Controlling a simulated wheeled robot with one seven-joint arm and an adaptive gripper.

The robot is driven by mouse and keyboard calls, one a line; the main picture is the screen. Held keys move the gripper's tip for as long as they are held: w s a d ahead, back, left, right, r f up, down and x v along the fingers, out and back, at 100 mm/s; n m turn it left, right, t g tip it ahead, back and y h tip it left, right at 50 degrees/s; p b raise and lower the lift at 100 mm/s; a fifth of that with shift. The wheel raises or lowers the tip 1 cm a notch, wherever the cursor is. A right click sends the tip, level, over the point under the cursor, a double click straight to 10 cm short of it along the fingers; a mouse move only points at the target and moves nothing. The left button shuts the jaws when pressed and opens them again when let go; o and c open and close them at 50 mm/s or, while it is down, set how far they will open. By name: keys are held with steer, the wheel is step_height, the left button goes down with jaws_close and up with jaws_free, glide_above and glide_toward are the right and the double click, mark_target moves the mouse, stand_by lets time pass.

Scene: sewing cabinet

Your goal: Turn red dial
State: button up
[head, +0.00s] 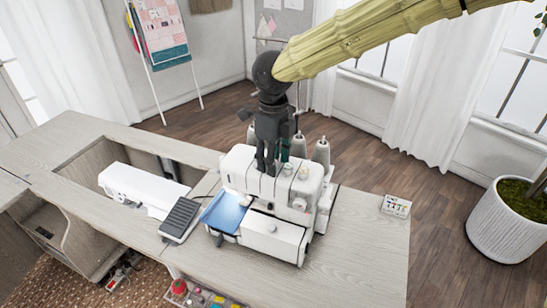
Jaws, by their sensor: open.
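A white sewing machine, a serger by its look (237,162), stands on the wooden cabinet top. My gripper (266,170) points down over the left part of its top, fingers open with a narrow gap. The fingertips are at or just above the top face; I cannot tell if they touch. Small dials sit along the top to the right of my gripper, among them a pale one (288,168) and a yellowish one (304,173). I cannot make out a red dial; my fingers cover part of the dial row.
Thread cones (321,152) stand behind the machine. A small box (396,206) lies on the right.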

steer(key=shift+f, duration=0.1)
jaws_close()
steer(key=shift+r+p, duration=0.2)
steer(key=shift+p, duration=0.3)
steer(key=shift+n+p, duration=0.4)
steer(key=shift+p, duration=0.05)
steer(key=shift+n+p, duration=0.5)
steer(key=shift+p, duration=0.4)
steer(key=shift+f+n+p, duration=0.1)
steer(key=shift+n+p, duration=0.5)
steer(key=shift+p, duration=0.25)
